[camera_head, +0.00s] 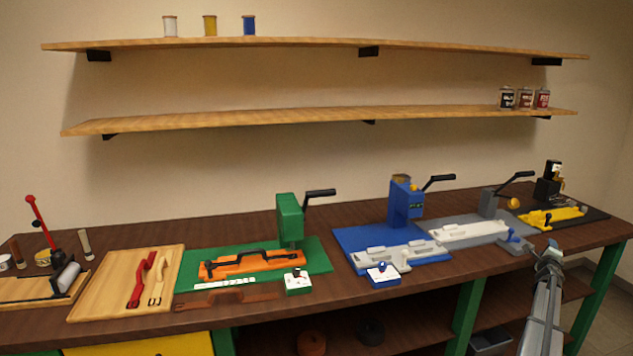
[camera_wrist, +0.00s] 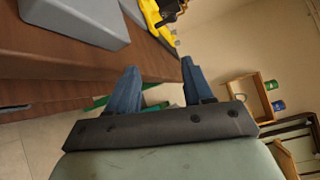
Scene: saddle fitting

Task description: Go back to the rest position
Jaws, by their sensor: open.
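My gripper (camera_wrist: 158,82) shows in the wrist view with its two blue fingers apart and nothing between them. In the head view my arm reaches up from the lower right, and its end is at the table's front edge, by the grey station's right side. The wrist view looks past the fingers at the dark brown table (camera_wrist: 60,55), a grey block (camera_wrist: 80,18) and part of a yellow fixture (camera_wrist: 155,20).
The bench carries a green press (camera_head: 290,220), a blue press (camera_head: 404,205), a grey station (camera_head: 470,232) and a yellow fixture (camera_head: 552,217). An orange fixture (camera_head: 250,262) lies on the green mat. Two shelves hang on the wall behind. Free floor shows right of the bench.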

